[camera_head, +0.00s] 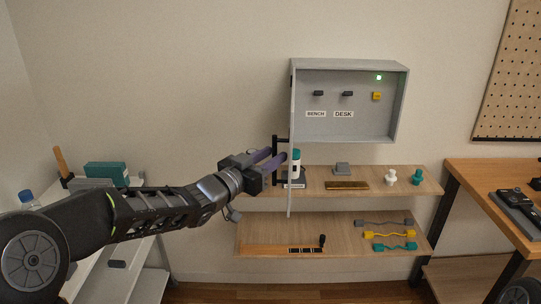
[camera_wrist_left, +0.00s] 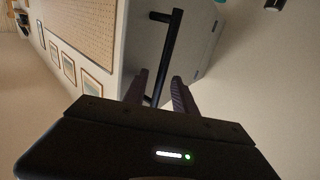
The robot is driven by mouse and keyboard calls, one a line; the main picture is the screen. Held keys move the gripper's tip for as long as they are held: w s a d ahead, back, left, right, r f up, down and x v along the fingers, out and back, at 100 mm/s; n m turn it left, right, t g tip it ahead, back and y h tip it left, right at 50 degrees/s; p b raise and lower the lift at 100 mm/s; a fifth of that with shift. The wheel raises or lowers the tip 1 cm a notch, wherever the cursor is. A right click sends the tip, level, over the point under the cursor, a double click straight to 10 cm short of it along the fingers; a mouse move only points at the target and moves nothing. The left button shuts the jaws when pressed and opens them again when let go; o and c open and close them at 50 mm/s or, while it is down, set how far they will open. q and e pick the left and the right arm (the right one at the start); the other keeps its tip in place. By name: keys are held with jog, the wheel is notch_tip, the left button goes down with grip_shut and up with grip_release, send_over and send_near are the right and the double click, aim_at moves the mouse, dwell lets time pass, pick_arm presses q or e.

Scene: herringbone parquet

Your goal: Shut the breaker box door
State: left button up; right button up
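The grey breaker box (camera_head: 400,105) hangs on the wall with its inside showing. Its door (camera_head: 291,120) is swung open and appears nearly edge-on at the box's left side. The black bar handle (camera_head: 275,143) is on the door's left-facing side. My left gripper (camera_head: 276,157) is at this handle. In the left wrist view, the handle (camera_wrist_left: 172,50) runs between the two spread fingers (camera_wrist_left: 158,88), with a visible gap on each side, in front of the grey door panel (camera_wrist_left: 205,45). My right gripper is not in view.
Below the box are an upper shelf (camera_head: 315,187) with small items and a lower shelf (camera_head: 340,235) with coloured cables. A bottle with a green cap (camera_head: 295,158) stands just behind the door. A workbench (camera_head: 480,178) is at right. A white table (camera_head: 140,215) is at left.

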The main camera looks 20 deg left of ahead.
pick_arm(q)
jog(key=shift+c, duration=0.3)
grip_shut()
dwell(1.1)
